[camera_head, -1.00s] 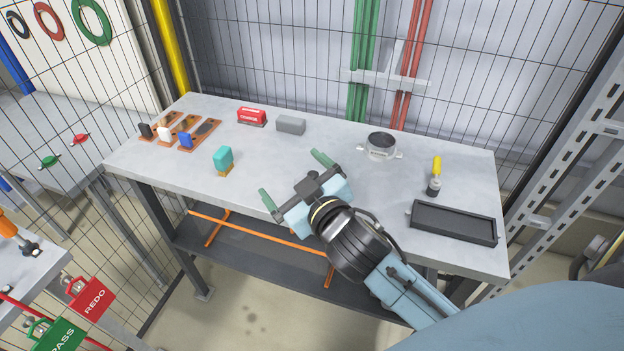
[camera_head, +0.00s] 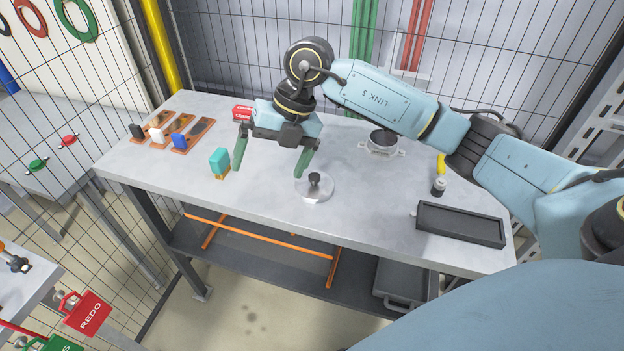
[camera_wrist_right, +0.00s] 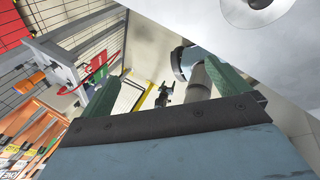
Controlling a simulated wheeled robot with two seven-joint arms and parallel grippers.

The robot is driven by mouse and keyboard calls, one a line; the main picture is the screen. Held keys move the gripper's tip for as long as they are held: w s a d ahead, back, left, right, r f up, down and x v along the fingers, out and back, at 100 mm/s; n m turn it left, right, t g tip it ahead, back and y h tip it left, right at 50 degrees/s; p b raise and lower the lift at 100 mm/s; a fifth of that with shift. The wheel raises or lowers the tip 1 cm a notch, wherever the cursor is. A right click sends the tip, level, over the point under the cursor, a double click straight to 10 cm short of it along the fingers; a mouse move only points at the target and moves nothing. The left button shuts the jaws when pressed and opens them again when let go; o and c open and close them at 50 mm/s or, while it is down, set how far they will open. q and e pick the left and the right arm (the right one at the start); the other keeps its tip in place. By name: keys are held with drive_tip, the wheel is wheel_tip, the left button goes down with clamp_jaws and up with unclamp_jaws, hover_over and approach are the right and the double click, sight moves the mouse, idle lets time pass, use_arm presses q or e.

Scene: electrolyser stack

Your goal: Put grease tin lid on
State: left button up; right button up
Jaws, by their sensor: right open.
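The grease tin lid (camera_head: 315,193) is a silver disc with a black knob, lying flat near the front edge of the bench. Part of it shows at the top right of the right wrist view (camera_wrist_right: 250,14). The grease tin (camera_head: 383,144) is a short metal tin with a dark top, seated in a bracket with side tabs, back and right of the lid. My right gripper (camera_head: 270,166) is open and empty, its green fingers pointing down over the bench, left of the lid and apart from it. My left gripper does not show in the head view.
A teal block (camera_head: 219,160) stands close left of my right gripper. A red box (camera_head: 242,113) is behind it. Wire mesh closes off the back.

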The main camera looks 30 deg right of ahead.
drive_tip(key=w+d+r+m+h, duration=0.15)
drive_tip(key=d+h, duration=0.35)
drive_tip(key=d, duration=0.5)
hover_over(314, 175)
drive_tip(key=shift+m, duration=0.45)
drive_tip(key=f, duration=0.7)
drive_tip(key=shift+s, duration=0.3)
drive_tip(key=shift+w+f, duration=0.15)
drive_tip(key=shift+f, duration=1.3)
drive_tip(key=shift+w+f, duration=0.1)
drive_tip(key=shift+f, duration=1.35)
drive_tip(key=c, duration=0.9)
